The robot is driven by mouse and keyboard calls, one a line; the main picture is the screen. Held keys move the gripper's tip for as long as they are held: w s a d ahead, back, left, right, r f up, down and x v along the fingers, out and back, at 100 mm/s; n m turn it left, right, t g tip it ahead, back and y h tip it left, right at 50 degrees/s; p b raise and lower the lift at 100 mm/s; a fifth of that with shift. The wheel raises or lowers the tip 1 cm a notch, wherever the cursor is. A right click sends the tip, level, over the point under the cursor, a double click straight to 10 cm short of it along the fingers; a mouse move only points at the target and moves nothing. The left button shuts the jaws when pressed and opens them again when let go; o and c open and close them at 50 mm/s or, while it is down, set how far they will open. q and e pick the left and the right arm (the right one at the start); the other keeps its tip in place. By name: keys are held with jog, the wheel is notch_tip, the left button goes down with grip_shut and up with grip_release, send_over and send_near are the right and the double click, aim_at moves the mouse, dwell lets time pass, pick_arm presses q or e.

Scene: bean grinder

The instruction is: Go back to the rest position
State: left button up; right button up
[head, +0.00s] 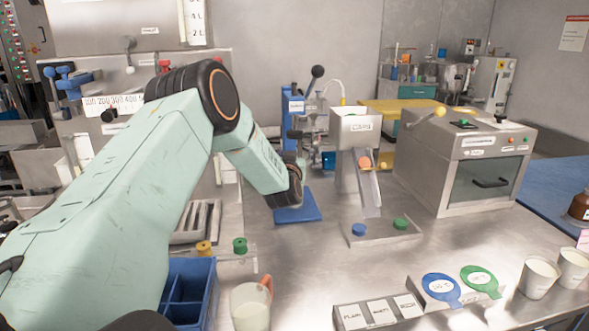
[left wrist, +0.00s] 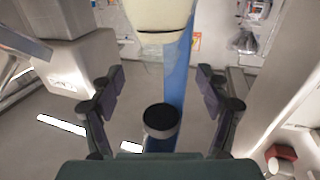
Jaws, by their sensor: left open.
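My left arm (head: 130,190) comes in from the left, mint green with a black joint, and reaches over the bench. Its far visible end hangs in front of the blue stand at the back. The fingers of my left gripper cannot be made out in the head view. In the left wrist view my left gripper (left wrist: 160,78) has its two dark fingers spread wide apart, with nothing held between them. A dark round-topped part shows low between the fingers, and I cannot tell what it is. My right gripper is in neither view.
A blue divided box (head: 205,290) and a cup (head: 250,308) stand close below my arm. A steel hopper labelled CAPS (head: 358,126) and a grey oven-like machine (head: 465,165) stand behind. Two cups (head: 538,278) are at the right. The bench middle (head: 330,265) is clear.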

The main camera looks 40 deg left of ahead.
pick_arm(q)
jog(key=shift+r, duration=0.85)
notch_tip(320, 180, down, 10)
jog(key=shift+f, duration=0.1)
jog(key=shift+r, duration=0.3)
jog(key=shift+f, duration=0.1)
